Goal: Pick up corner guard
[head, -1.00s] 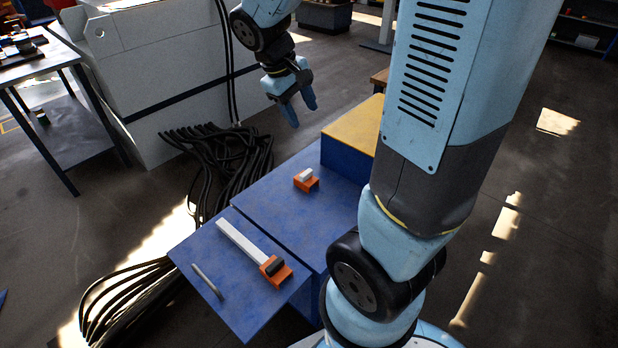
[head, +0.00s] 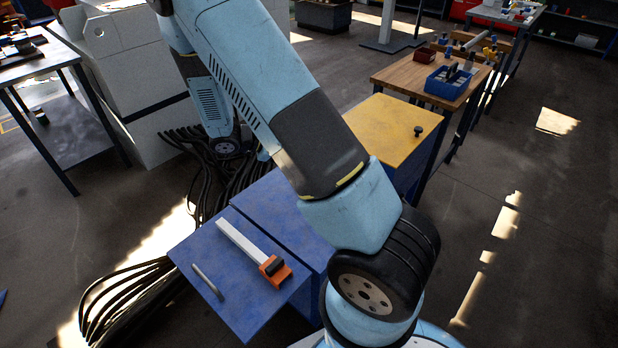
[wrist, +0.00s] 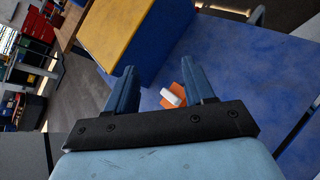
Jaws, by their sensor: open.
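A small orange piece (wrist: 176,91), which I take to be the corner guard, lies on the blue surface (wrist: 250,75). A white block (wrist: 169,97) shows on or against it. In the wrist view my gripper (wrist: 159,65) is open and empty. The orange piece appears between its fingers, close beside the right one; I cannot tell the height gap. In the head view my arm hides the gripper and this piece.
A white bar with an orange end piece (head: 276,271) and a grey rod (head: 207,282) lie on the nearer blue panel. A raised block with a yellow top (head: 380,125) and a dark knob (head: 418,131) stands behind.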

